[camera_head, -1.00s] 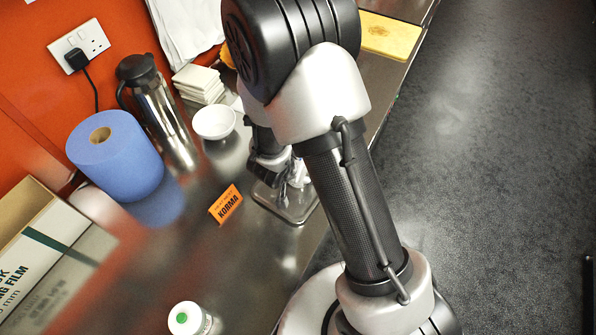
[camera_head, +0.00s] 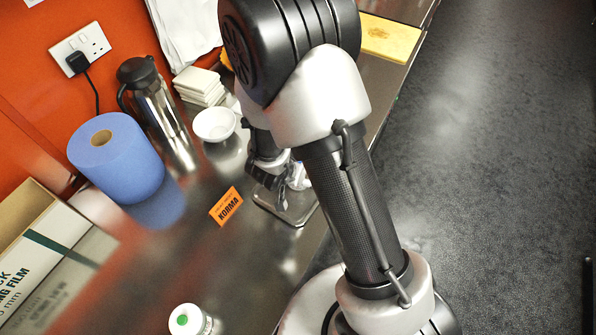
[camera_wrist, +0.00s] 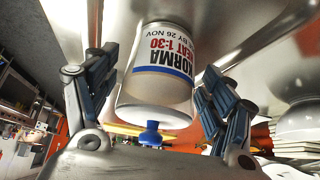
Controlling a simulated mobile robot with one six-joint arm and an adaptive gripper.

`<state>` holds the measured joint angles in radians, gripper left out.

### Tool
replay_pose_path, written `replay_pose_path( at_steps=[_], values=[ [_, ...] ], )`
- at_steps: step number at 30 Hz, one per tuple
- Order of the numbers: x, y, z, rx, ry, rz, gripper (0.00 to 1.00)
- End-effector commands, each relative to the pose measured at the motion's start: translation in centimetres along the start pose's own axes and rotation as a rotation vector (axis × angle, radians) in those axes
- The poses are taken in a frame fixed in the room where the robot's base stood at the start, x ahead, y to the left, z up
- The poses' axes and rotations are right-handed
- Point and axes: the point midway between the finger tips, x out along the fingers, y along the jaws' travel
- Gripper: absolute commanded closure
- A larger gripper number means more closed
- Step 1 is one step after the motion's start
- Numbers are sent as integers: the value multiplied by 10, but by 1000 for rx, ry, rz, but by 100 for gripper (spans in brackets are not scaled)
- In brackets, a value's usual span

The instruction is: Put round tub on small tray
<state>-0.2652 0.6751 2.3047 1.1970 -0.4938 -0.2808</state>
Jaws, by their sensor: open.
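The round tub (camera_wrist: 158,85) is pale, with a white, blue and red KORMA label that appears upside down in the wrist view. It sits between the fingers of my gripper (camera_wrist: 155,105), which is open, with a finger on each side. The small tray (camera_head: 297,219) is a shallow, see-through tray on the steel counter in the head view. My gripper (camera_head: 282,180) is right over it there. The arm and fingers hide most of the tub in the head view, so I cannot clearly tell how it rests on the tray.
An orange KORMA card (camera_head: 226,206) stands left of the tray. A white bowl (camera_head: 214,124), a steel flask (camera_head: 160,112) and a blue paper roll (camera_head: 117,158) stand farther back. The counter's right edge lies close to the tray.

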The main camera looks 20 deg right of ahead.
Motion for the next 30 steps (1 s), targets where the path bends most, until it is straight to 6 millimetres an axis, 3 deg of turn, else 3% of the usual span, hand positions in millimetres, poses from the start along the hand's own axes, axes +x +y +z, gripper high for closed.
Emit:
replay_pose_path(
  at_steps=[10, 20, 25, 30],
  values=[
    [-80, -1, -3, -2, 2, -2, 24],
    [-114, -4, -3, 1, -5, -19, 24],
    [-146, -35, -21, -1, -53, -182, 24],
    [-213, -64, -44, -71, -122, -421, 24]
  ],
)
